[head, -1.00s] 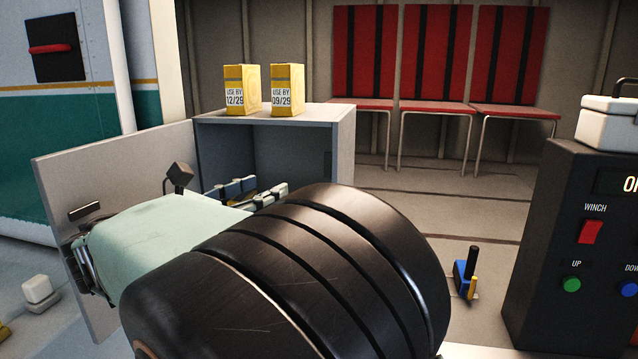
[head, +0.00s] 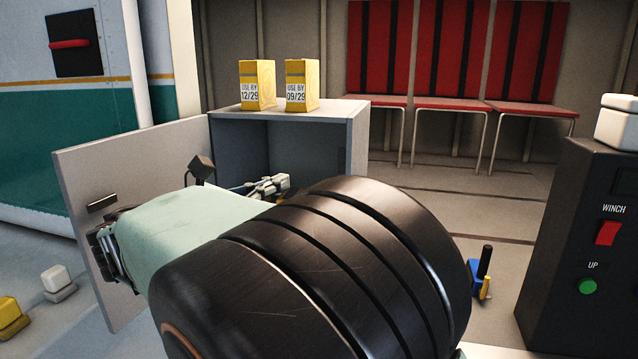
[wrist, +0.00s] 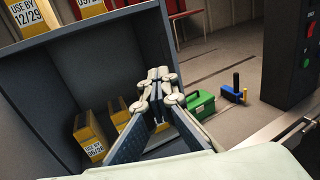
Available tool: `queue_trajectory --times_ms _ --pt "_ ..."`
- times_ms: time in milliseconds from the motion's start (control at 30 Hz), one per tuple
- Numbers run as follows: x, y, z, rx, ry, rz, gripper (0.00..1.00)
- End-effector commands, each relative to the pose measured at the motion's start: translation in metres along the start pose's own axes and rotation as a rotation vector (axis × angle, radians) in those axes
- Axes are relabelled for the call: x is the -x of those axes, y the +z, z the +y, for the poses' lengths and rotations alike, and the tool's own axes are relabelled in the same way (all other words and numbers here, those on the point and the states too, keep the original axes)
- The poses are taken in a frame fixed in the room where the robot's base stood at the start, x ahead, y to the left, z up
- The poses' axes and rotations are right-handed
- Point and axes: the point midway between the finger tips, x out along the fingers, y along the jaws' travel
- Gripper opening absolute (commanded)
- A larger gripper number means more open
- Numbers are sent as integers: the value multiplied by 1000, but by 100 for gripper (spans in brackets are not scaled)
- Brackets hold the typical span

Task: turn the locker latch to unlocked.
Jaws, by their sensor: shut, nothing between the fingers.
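The grey locker (head: 361,135) stands open, its door (head: 75,165) swung out to the left. A dark bar (head: 102,202) is on the door's face; I cannot tell whether it is the latch, and no latch position is readable. My gripper (head: 284,180) is in front of the locker's opening, largely behind my arm. In the wrist view my gripper (wrist: 158,74) is shut and empty, its fingertips together by the opening's right side. The locker (wrist: 62,62) shows its inside there, and the door is out of that view.
Two yellow dated boxes (head: 256,84) (head: 301,84) stand on the locker; more yellow boxes (wrist: 90,136) are inside. A green case (wrist: 199,104) and a blue-and-yellow item (wrist: 235,92) are on the floor at right. A winch panel (head: 580,240) stands further right.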

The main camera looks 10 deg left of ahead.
Motion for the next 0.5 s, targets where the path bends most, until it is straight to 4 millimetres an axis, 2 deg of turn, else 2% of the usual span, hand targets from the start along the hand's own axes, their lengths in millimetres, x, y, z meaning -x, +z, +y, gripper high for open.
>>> queue_trajectory --times_ms 100,500 --pt "0 0 0 0 0 0 2" --pt "0 0 0 0 0 0 46"
